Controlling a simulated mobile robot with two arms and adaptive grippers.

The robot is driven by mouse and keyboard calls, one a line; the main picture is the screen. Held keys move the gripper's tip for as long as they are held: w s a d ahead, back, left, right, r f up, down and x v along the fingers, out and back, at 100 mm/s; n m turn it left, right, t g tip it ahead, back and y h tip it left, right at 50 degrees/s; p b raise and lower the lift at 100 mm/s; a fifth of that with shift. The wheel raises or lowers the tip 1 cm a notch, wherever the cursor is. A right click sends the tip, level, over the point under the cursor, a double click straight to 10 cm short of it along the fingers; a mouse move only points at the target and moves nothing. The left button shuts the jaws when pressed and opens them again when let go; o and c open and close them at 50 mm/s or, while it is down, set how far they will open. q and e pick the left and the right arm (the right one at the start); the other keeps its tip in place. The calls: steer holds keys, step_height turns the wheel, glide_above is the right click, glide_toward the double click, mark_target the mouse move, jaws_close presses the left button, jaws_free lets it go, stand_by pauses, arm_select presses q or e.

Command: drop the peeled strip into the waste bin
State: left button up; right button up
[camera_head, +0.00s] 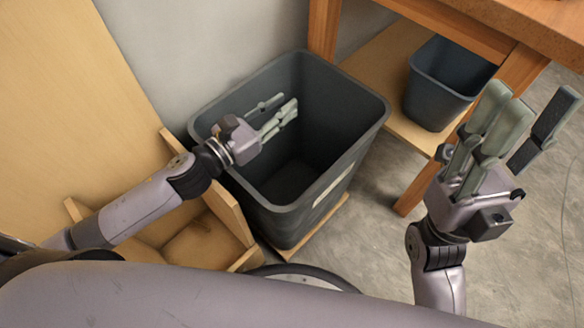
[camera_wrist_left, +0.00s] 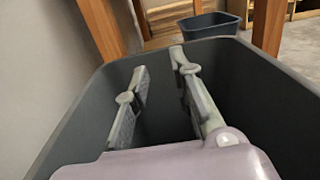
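My left gripper (camera_head: 280,102) is over the bin's opening. Its two fingers (camera_wrist_left: 158,68) are apart with nothing visible between them. My right gripper (camera_head: 524,100) is at the right, away from the bin, with its fingers apart and nothing seen in it. No peeled strip shows in either view; the bin's inside is dark and only partly visible.
A smaller dark bin (camera_head: 437,95) stands on the lower shelf of a wooden table (camera_head: 475,35) at the upper right. A wooden panel and frame (camera_head: 85,90) stand left of the waste bin. Bare concrete floor (camera_head: 375,245) lies between the bin and my right arm.

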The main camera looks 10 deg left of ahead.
arm_select(q)
steer(key=shift+r, duration=0.1)
step_height(320, 180, up, 10)
stand_by(0.5)
stand_by(0.4)
